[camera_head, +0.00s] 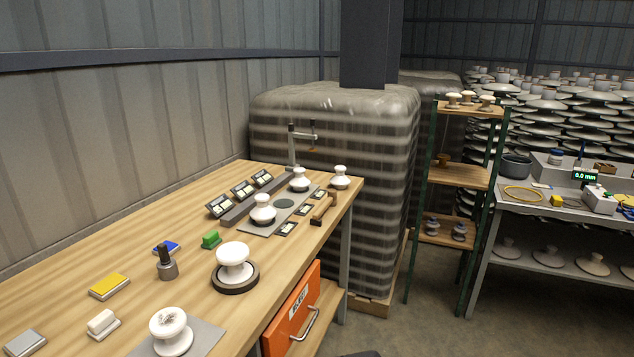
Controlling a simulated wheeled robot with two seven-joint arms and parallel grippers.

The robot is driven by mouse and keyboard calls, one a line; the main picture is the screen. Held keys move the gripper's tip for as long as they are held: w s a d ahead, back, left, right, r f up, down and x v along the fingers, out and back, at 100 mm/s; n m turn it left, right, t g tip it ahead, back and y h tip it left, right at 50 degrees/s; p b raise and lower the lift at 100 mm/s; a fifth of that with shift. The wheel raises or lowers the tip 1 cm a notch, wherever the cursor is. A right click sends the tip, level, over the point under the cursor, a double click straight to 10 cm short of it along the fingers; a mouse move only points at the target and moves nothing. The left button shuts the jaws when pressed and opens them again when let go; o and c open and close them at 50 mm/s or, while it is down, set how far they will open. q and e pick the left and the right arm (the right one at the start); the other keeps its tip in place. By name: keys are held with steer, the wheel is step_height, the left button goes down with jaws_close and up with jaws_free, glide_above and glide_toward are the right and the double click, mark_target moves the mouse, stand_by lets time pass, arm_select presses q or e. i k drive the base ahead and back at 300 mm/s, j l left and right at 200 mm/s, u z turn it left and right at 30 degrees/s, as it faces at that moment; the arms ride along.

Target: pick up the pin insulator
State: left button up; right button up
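Several white insulators stand on the wooden workbench (120,252); I cannot tell for sure which one is the pin insulator. One white insulator (170,332) with dark marks on top stands at the front on a grey mat (207,337). A second white insulator (233,258) stands on a dark round base (236,283). Two more, a nearer insulator (263,210) and a farther insulator (300,180), stand on a grey board (262,228). Another white insulator (340,177) stands at the bench's far right corner. Neither of my grippers shows in this view.
A wrapped pallet (335,150) and green-legged shelf (459,176) stand beyond.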

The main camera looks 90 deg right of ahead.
mark_target(299, 182)
steer(key=z, duration=0.45)
steer(key=k+z, duration=0.1)
steer(key=z, duration=0.8)
steer(key=k+z, duration=0.1)
steer(key=z, duration=0.35)
steer(key=k+z, duration=0.1)
steer(key=z, duration=0.35)
